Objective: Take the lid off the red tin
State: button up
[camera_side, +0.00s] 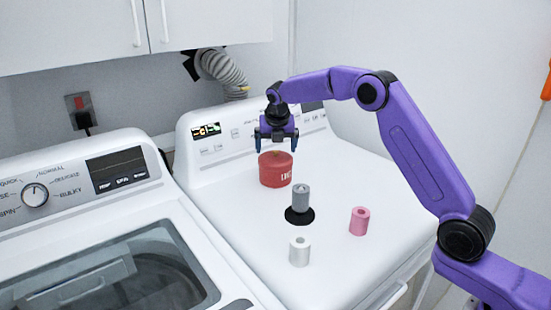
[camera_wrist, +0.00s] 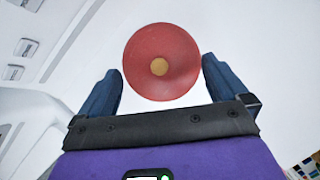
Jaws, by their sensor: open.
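The red tin (camera_side: 274,174) stands upright on the white machine top, with pale lettering on its side. Its round red lid (camera_wrist: 160,82) shows in the wrist view, with a small tan knob (camera_wrist: 159,67) at the centre. The lid appears to be on the tin; its seam is not clear. My gripper (camera_side: 276,147) is above the tin, pointing down. In the wrist view its two dark blue fingers (camera_wrist: 162,85) are spread, one on each side of the lid. They are open, with nothing held between them. I cannot tell whether they touch the lid.
In front of the tin a grey cylinder (camera_side: 301,196) stands on a black disc (camera_side: 300,217). A pink roll (camera_side: 359,221) and a white roll (camera_side: 299,251) stand nearer the front. The control panel (camera_side: 225,137) rises behind the tin. The machine top's right side is clear.

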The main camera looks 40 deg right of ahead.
jog(key=shift+x, duration=0.9)
